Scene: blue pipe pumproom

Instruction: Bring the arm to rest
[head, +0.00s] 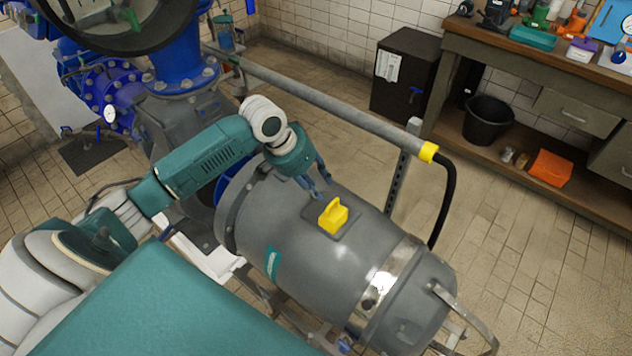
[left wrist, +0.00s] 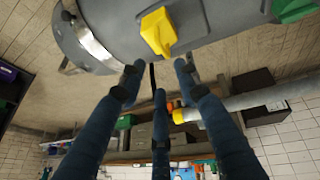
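My left arm reaches in from the left over a large grey motor housing (head: 300,235). My left gripper (head: 318,187) has blue fingers, which point down beside a yellow block-like handle (head: 333,215) on a square plate on top of the housing. In the left wrist view the fingers of the gripper (left wrist: 158,75) are spread apart with nothing between them. The yellow handle (left wrist: 158,32) lies beyond the fingertips there, and a gap seems to separate them. My right gripper does not show.
A grey rail (head: 330,102) with a yellow end runs behind the housing. A blue valve pipe (head: 180,55) stands at the back left. A black cabinet (head: 404,75), a black bucket (head: 488,118) and a workbench (head: 480,42) are farther back. Tiled floor (head: 520,255) at right is clear.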

